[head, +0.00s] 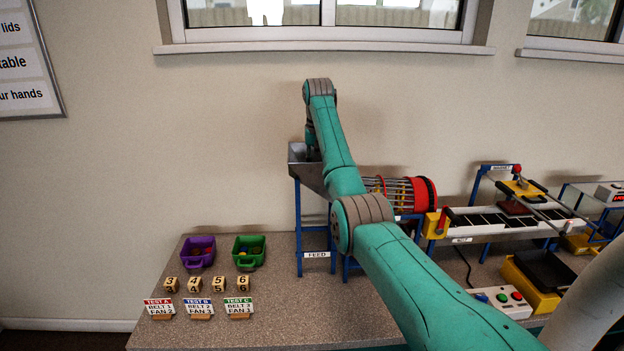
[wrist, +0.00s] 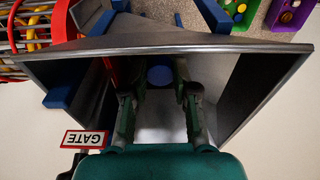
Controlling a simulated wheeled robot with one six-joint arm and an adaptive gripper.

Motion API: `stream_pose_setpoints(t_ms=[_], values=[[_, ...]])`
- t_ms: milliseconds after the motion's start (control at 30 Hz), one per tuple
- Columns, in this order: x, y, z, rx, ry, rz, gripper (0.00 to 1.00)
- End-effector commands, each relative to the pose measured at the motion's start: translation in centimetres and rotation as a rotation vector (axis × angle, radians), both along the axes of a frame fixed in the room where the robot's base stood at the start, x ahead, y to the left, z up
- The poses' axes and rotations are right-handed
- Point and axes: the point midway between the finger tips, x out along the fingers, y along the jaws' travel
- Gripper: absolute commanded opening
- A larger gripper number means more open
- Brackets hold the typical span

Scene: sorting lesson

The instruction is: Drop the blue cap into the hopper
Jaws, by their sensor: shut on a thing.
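The hopper (head: 297,157) is a grey metal funnel on blue legs marked FEED. Its rim (wrist: 230,45) fills much of the wrist view. My gripper (wrist: 160,80) points down into the hopper's mouth, its fingers inside the rim. The blue cap (wrist: 160,75) shows as a dark blue disc between the fingertips, and my gripper is shut on it. In the head view the cap is hidden, and my gripper is mostly hidden by the hopper and my arm.
A red-ended drum (head: 425,194) stands right of the hopper, then a belt (head: 500,233). A purple bin (head: 198,252) and a green bin (head: 249,252) sit left on the table, behind number blocks and test cards. A GATE sign (wrist: 84,139) is beside the hopper.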

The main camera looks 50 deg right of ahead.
Motion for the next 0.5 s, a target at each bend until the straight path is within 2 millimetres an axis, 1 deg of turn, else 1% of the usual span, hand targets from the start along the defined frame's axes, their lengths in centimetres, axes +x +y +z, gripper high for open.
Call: stream_pose_setpoints(t_ms=[167, 400, 500], values=[[-0.4, -0.1, -1.1, 0.0, 0.0, -0.002, 0.2], [-1.3, -0.7, -4.2, 0.0, 0.0, -0.007, 0.2], [-1.3, -0.8, -4.5, -0.001, -0.001, -0.007, 0.2]])
